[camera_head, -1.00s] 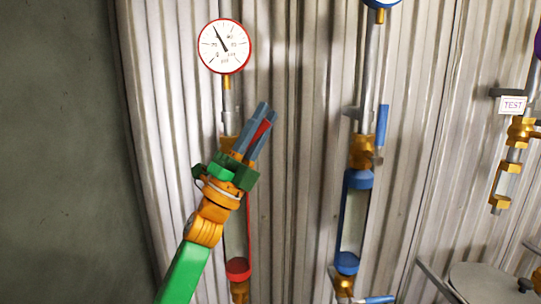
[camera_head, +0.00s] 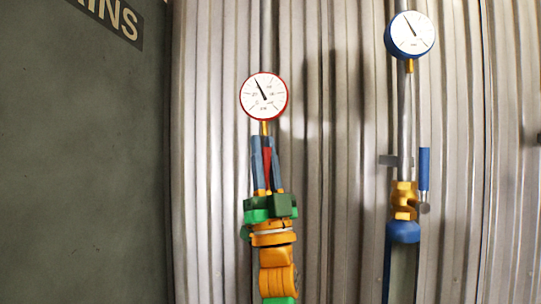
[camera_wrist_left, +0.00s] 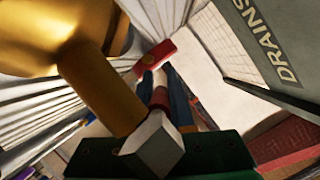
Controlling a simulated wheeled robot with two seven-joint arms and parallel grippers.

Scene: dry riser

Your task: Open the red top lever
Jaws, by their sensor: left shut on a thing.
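The red top lever (camera_head: 267,172) stands about upright below the red-rimmed gauge (camera_head: 264,97), in line with its pipe. My left gripper (camera_head: 263,142) comes up from below and is shut on the lever, its blue-grey fingers on either side of the red. The brass valve body (camera_wrist_left: 100,82) fills the left of that view, with a grey square end beside the gripper's green base. In the head view my gripper and arm hide the valve and lower pipe. My right gripper is not in view.
A blue-rimmed gauge (camera_head: 409,35) tops a second pipe on the right, with a brass valve (camera_head: 404,199) and a blue lever (camera_head: 424,169) pointing up. Corrugated metal wall (camera_head: 335,200) lies behind. A dark panel (camera_head: 80,170) stands on the left.

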